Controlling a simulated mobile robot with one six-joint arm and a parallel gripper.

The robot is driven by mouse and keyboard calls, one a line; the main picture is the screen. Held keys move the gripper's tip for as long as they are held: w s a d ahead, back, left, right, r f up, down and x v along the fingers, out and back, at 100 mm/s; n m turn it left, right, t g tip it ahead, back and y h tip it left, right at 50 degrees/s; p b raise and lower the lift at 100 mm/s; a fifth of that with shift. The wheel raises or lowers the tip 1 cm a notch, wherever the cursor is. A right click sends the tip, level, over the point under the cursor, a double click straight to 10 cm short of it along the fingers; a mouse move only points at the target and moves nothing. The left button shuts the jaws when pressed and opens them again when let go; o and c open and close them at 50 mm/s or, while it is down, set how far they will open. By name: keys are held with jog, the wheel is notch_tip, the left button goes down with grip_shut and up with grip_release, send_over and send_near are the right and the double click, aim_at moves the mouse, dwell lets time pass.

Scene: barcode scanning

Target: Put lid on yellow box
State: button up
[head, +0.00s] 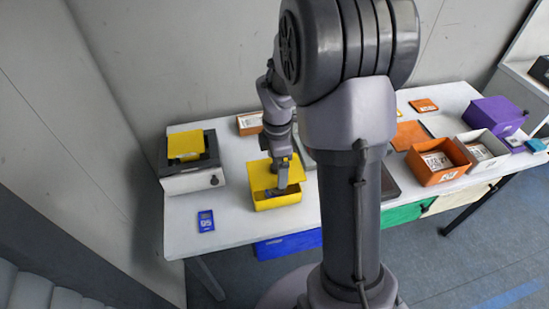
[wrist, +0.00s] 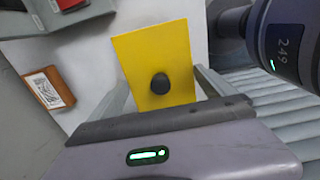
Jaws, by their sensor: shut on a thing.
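The yellow box (head: 278,203) stands on the white table with its front part open; a brownish inside shows. A flat yellow lid (head: 262,172) with a dark round knob is over the rear part of the box. In the wrist view the lid (wrist: 150,50) lies between my two fingers, with the knob near its middle. My gripper (head: 279,188) is shut on the lid, directly above the box. I cannot tell whether the lid touches the rim. The box is hidden beneath the lid in the wrist view.
A white and black box (head: 192,183) with a yellow piece (head: 185,145) on top stands left. A blue card (head: 206,221) lies in front. A small orange box (head: 249,123) is behind. Orange (head: 440,161), white (head: 482,150) and purple (head: 497,115) boxes stand right.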

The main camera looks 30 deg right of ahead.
jog(key=f+b, duration=0.1)
jog(key=f, duration=0.1)
jog(key=f+b, duration=0.1)
jog(key=b, duration=0.1)
jog(key=f+b, duration=0.2)
jog(key=shift+w+d+f, duration=0.1)
jog(key=shift+w+f, duration=0.25)
jog(key=shift+f, duration=0.4)
jog(key=shift+r, duration=0.1)
jog(key=shift+f+p, duration=0.25)
jog(key=shift+p, duration=0.05)
dwell(0.8)
jog(key=o, duration=1)
